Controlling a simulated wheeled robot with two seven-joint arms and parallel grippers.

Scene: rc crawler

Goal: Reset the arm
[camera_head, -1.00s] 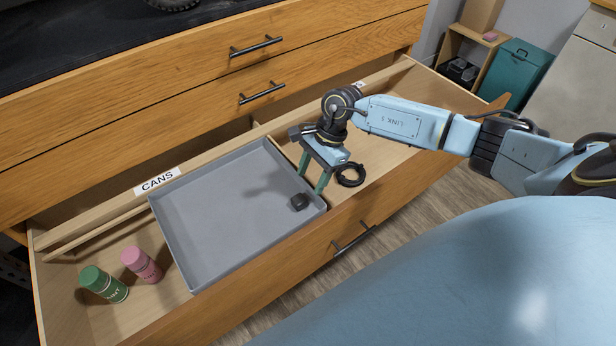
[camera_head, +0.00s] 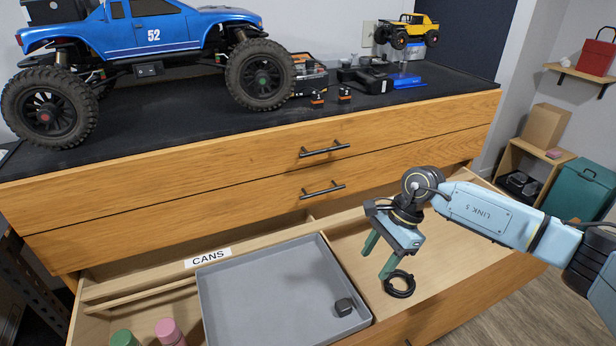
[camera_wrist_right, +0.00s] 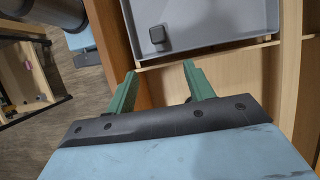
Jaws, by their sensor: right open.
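My right gripper (camera_head: 378,258) is open and empty, with two green fingers pointing down over the open bottom drawer. In the head view it is to the right of the grey tray (camera_head: 250,290), near a coiled black cable (camera_head: 399,284). A small dark block (camera_head: 343,307) lies in the tray's right corner. In the right wrist view the green fingers (camera_wrist_right: 158,88) are apart with nothing between them. The tray (camera_wrist_right: 205,38) and dark block (camera_wrist_right: 158,38) are beyond them. My left gripper does not show.
A green can (camera_head: 124,338) and a pink can (camera_head: 168,330) are in the drawer's left part by the CANS label (camera_head: 208,258). A blue crawler truck (camera_head: 150,35) and a yellow one (camera_head: 412,28) are on the black-topped bench. A teal bin (camera_head: 578,190) stands at right.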

